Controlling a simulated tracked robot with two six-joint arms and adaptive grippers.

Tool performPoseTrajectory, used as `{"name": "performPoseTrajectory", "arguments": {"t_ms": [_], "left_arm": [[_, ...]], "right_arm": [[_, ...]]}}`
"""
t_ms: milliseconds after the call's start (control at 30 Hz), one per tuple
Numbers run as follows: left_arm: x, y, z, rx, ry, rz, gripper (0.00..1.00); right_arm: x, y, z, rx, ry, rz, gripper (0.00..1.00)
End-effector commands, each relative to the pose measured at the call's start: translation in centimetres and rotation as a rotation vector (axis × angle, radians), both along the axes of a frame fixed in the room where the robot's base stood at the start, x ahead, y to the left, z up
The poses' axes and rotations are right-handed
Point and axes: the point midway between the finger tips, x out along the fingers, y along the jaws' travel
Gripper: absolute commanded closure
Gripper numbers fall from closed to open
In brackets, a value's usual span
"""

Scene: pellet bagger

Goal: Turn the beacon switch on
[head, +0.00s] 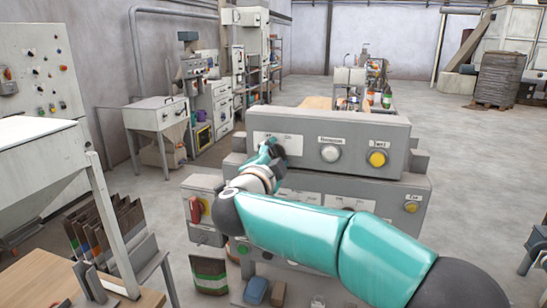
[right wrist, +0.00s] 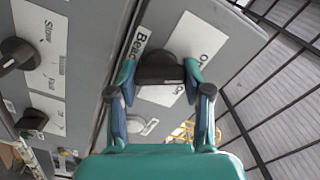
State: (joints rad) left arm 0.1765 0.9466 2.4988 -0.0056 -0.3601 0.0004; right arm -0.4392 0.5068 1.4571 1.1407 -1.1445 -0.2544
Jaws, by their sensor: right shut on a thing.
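The beacon switch is a dark rotary knob (right wrist: 160,66) on a white plate whose lettering begins "Beac" in the right wrist view. Parts of "On" and another partly hidden label show on the plate beside it. My right gripper (right wrist: 161,84) has a finger on either side of the knob and is shut on it. In the head view my right gripper (head: 268,154) is at the left part of the upper grey panel (head: 350,121) and hides most of the switch. I cannot tell which way the knob points. My left gripper is not in view.
A white button (head: 330,153) and a yellow button (head: 377,159) sit to the right on the same panel. A red-handled switch box (head: 197,208) is at lower left. Another dark knob (right wrist: 17,54) marked "Slow" shows in the right wrist view.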

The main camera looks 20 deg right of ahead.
Motion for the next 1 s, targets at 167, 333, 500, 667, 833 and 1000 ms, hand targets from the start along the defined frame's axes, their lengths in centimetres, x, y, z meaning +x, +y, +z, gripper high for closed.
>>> {"name": "performPoseTrajectory", "arguments": {"t_ms": [167, 333, 500, 667, 833, 1000], "left_arm": [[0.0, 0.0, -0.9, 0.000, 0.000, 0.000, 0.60], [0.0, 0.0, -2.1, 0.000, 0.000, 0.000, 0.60], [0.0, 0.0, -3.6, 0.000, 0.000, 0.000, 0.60], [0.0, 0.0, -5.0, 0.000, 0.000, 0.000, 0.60], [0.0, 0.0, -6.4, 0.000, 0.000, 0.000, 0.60], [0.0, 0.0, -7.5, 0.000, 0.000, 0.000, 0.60]], "right_arm": [[0.0, 0.0, -0.4, 0.052, -0.033, 0.001, 0.85], [0.0, 0.0, -0.5, 0.139, -0.093, 0.001, 0.85], [0.0, -0.1, -0.7, 0.260, -0.172, 0.001, 0.85], [0.0, -0.1, -0.9, 0.386, -0.256, 0.000, 0.85], [0.0, -0.1, -1.0, 0.520, -0.345, -0.002, 0.85], [0.0, -0.1, -1.0, 0.644, -0.428, -0.004, 0.85]]}}
